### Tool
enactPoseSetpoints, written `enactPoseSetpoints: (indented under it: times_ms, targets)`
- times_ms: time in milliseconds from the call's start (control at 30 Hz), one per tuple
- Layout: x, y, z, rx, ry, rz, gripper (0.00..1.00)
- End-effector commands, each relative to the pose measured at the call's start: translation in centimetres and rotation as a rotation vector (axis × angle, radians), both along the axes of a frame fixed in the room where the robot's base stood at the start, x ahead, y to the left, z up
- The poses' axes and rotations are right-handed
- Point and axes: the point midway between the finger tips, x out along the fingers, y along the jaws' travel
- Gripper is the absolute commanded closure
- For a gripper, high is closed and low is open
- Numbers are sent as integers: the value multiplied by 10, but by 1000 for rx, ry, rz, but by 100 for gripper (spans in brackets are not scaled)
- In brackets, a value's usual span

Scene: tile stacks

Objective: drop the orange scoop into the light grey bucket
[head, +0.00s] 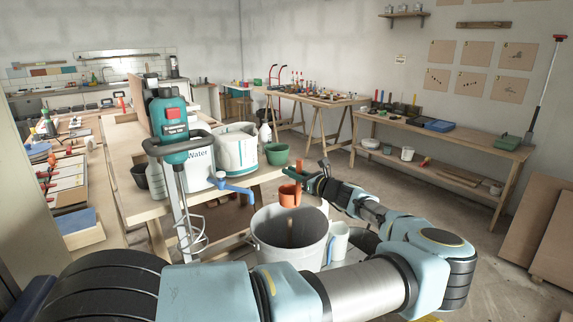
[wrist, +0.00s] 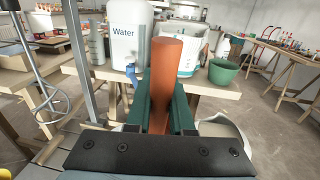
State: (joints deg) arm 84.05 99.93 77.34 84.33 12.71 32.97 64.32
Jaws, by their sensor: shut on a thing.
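The orange scoop (head: 290,196) is held by my gripper (head: 306,178), whose dark green fingers close on it from the right in the head view. In the wrist view the orange scoop (wrist: 166,75) stands up between the two fingers of my gripper (wrist: 165,105). The light grey bucket (head: 277,256) is below, open at the top, and the scoop appears above its far rim. A brownish vertical streak shows inside the bucket; I cannot tell what it is. My arm covers the bucket's lower part.
A wooden table (head: 150,209) behind the bucket holds a white Water container (head: 200,160), a teal-and-white tub (head: 237,150) and a green bowl (head: 277,154). A teal mixer (head: 172,125) stands left of the bucket. A white jug (head: 339,240) is close at the bucket's right.

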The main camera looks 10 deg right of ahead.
Motion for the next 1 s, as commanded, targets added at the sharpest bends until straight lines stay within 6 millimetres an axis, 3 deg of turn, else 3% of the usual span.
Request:
enactPoseSetpoints:
  times_ms: [167, 700, 1000]
  targets:
    - [5, -5, -3, 1, 0, -15, 100]
    - [4, -5, -57, 1, 0, -17, 100]
    - [4, -5, -61, -1, -1, -16, 100]
